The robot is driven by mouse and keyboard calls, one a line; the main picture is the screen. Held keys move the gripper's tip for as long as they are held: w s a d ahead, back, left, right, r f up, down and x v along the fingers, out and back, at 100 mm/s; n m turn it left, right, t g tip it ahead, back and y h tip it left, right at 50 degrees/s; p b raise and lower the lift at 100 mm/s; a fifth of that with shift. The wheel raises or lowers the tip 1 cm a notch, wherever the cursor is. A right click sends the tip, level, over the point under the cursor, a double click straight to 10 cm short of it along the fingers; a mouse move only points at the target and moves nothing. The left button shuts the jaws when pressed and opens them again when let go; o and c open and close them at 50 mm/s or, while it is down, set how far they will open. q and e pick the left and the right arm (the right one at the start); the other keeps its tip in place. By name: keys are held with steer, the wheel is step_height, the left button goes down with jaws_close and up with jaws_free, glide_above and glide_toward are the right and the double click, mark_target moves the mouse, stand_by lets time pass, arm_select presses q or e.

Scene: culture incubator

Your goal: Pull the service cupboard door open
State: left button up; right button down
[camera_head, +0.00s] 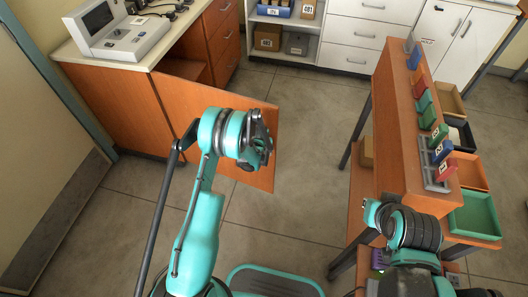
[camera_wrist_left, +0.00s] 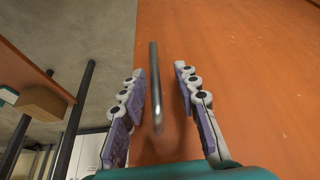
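The orange service cupboard door (camera_head: 225,105) stands swung out from the cupboard (camera_head: 115,100), and a dark opening shows behind it. In the left wrist view the door face (camera_wrist_left: 245,70) fills the right side. Its metal bar handle (camera_wrist_left: 155,90) runs between the two fingers of my left gripper (camera_wrist_left: 157,95), with a gap on each side. The left gripper is open around the handle. In the head view my left gripper (camera_head: 262,150) is at the door's outer part, its wrist hiding part of the door. My right gripper (camera_head: 374,214) is by the bench; its fingers are unclear.
A wooden bench (camera_head: 395,120) with several coloured blocks stands on the right, with trays such as a green one (camera_head: 475,215) beside it. White drawers (camera_head: 355,35) stand at the back. The grey floor (camera_head: 310,150) between door and bench is clear.

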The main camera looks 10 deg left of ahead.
arm_select(q)
steer(key=v, duration=1.2)
steer(key=shift+r, duration=0.1)
steer(key=s+r+t, duration=0.1)
steer(key=s+r, duration=0.4)
steer(key=r, duration=0.4)
steer(key=s+r, duration=0.6)
steer(key=r, duration=0.3)
steer(key=s+r, duration=0.2)
steer(key=s, duration=0.6)
steer(key=s+r+t, duration=0.1)
steer(key=s+r, duration=0.2)
steer(key=s, duration=0.6)
steer(key=shift+s+d+m+t, duration=0.2)
steer(key=shift+s+m+t, duration=0.05)
steer(key=shift+m+t, duration=0.05)
